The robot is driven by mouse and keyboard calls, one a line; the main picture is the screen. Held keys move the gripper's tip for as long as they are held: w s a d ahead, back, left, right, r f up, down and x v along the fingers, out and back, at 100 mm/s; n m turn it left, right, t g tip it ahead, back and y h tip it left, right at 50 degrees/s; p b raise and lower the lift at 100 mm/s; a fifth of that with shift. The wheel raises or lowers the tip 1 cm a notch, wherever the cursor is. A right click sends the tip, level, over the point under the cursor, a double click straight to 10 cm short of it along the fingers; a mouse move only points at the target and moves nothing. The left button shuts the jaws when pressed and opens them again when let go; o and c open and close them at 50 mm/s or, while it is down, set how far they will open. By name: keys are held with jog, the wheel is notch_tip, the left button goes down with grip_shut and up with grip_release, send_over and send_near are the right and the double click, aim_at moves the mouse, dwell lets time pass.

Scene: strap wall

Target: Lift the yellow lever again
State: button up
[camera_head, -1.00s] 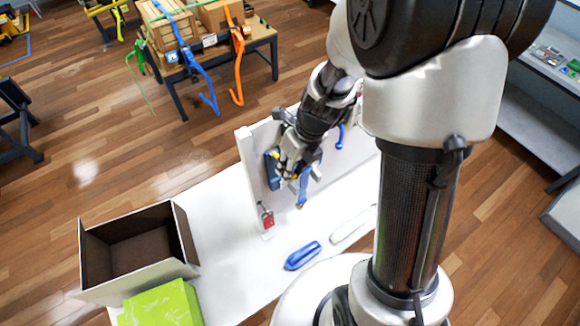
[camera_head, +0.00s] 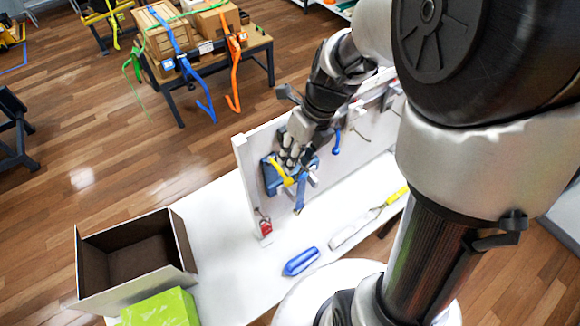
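The yellow lever (camera_head: 281,171) sits on a blue ratchet body (camera_head: 270,178) fixed to the white upright panel. It slants from upper left to lower right. A blue strap (camera_head: 300,194) hangs below the ratchet. My gripper (camera_head: 295,160) is right at the lever, beside its right side. From this view I cannot tell whether it touches the lever, and its fingers are too small and overlapped to show whether they are open. Part of the ratchet is hidden behind the gripper.
A red padlock-like item (camera_head: 264,226) is on the panel's lower left. On the white table lie a blue-handled tool (camera_head: 300,262) and a yellow-handled one (camera_head: 391,197). An open box (camera_head: 182,243) and a green box (camera_head: 160,309) stand at left. More hooks hang on the panel's right.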

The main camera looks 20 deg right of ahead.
jog(key=v, duration=0.3)
jog(key=shift+d+r, duration=0.1)
jog(key=shift+r, duration=0.25)
jog(key=s+f+n+t+h+b, duration=0.1)
jog(key=s+f+n+b, duration=0.4)
jog(key=n+b, duration=0.5)
jog(key=s+f+n+t+b, duration=0.1)
jog(key=s+f+n+b, duration=0.4)
jog(key=f+n+b, duration=0.5)
jog(key=s+a+f+n+t+h+b, duration=0.1)
jog(key=s+f+n+b, duration=0.5)
jog(key=n+b, duration=0.6)
jog(key=shift+f+t+h, duration=0.3)
jog(key=shift+f, duration=0.55)
